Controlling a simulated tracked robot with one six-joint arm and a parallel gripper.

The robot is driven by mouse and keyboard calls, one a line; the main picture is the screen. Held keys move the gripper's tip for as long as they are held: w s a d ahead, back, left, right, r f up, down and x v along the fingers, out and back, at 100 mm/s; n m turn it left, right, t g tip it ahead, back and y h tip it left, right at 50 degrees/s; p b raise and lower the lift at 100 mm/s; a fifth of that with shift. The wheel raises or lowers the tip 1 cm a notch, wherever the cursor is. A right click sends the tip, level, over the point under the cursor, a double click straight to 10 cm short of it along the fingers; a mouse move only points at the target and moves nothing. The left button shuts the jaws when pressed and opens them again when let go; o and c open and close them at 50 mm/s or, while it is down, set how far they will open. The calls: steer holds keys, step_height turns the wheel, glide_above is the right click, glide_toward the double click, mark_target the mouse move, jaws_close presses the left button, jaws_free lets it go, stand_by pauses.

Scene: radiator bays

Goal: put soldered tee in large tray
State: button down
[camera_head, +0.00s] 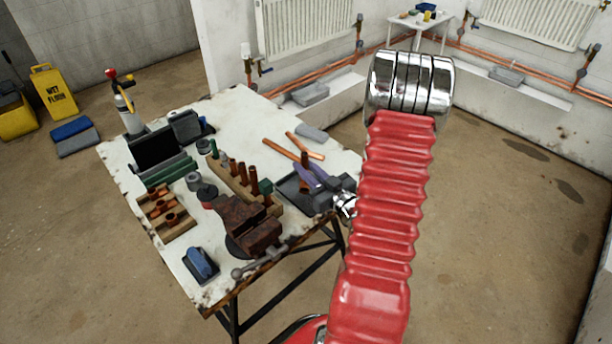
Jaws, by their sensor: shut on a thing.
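My gripper (308,172) is over the right part of the workbench, at the end of my red arm. Its purplish fingers are shut on a small brown copper piece (304,158), which looks like the soldered tee; its shape is mostly hidden by the fingers. A dark, shallow tray (284,188) lies below and left of the gripper and may be the large tray. The gripper hides part of it. I cannot tell whether the held piece touches anything.
A rusty vise (243,222) stands at the bench's (225,108) front edge. A wooden rack (232,182) with upright copper pieces is left of the tray. A wooden box (168,216) of fittings lies further left. Copper pipes (290,150) lie behind the gripper.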

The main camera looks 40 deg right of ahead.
steer(key=shift+f, duration=1.75)
steer(key=c, duration=1.7)
jaws_free()
steer(key=shift+o, duration=0.2)
steer(key=shift+s, duration=0.1)
steer(key=s+a, duration=0.1)
steer(key=s, duration=1)
steer(key=shift+s, duration=0.4)
